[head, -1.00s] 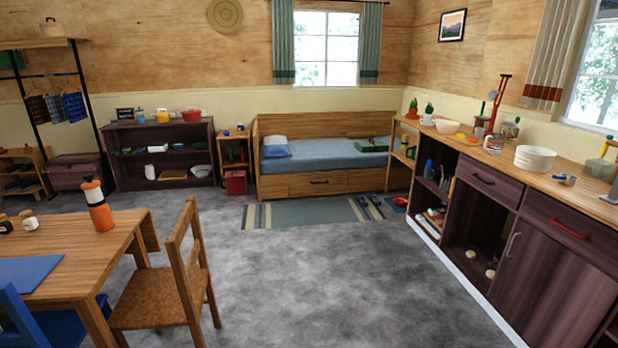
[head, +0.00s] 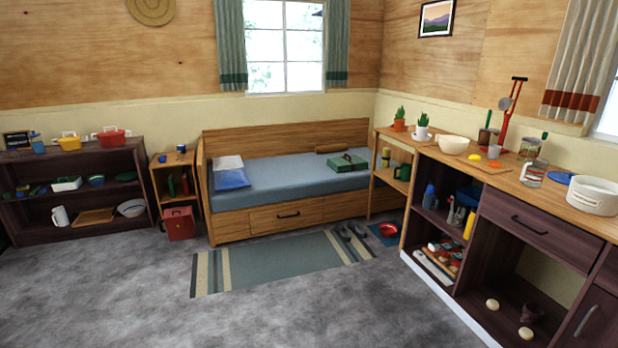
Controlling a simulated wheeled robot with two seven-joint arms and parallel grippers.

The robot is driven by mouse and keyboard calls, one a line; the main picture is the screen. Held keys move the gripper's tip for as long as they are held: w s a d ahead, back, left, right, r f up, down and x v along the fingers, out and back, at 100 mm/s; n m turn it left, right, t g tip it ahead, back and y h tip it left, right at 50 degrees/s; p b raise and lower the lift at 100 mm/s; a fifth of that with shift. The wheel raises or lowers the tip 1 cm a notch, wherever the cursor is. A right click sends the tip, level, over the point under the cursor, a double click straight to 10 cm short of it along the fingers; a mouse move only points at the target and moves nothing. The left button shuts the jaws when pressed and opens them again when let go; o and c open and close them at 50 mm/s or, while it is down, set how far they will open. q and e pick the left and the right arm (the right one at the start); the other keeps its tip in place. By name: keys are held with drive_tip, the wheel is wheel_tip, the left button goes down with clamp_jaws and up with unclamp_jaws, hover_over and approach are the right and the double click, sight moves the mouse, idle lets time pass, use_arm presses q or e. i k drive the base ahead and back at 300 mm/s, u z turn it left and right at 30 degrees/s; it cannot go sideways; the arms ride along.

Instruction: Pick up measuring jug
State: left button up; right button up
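I cannot tell for sure which thing is the measuring jug. A clear glass vessel (head: 534,174) stands upright on the wooden counter (head: 512,184) at the right, between a blue disc and an orange board. A white jug (head: 60,216) stands on the lower shelf of the dark shelf unit (head: 98,225) at the far left. Both are small in the picture, and no markings can be read. Neither of my grippers is in view.
The grey floor (head: 330,310) ahead is open up to the striped rug (head: 280,262) and the bed (head: 290,222). A white pot (head: 592,197) and a blue disc (head: 559,179) sit near the glass vessel. Slippers (head: 352,238) lie on the rug's right end.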

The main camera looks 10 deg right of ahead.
sight(534, 170)
drive_tip(key=z, duration=0.3)
drive_tip(key=i, duration=1.85)
drive_tip(key=z, duration=1.55)
drive_tip(key=i, duration=1.05)
drive_tip(key=z, duration=1.5)
drive_tip(key=i, duration=0.75)
drive_tip(key=z, duration=0.3)
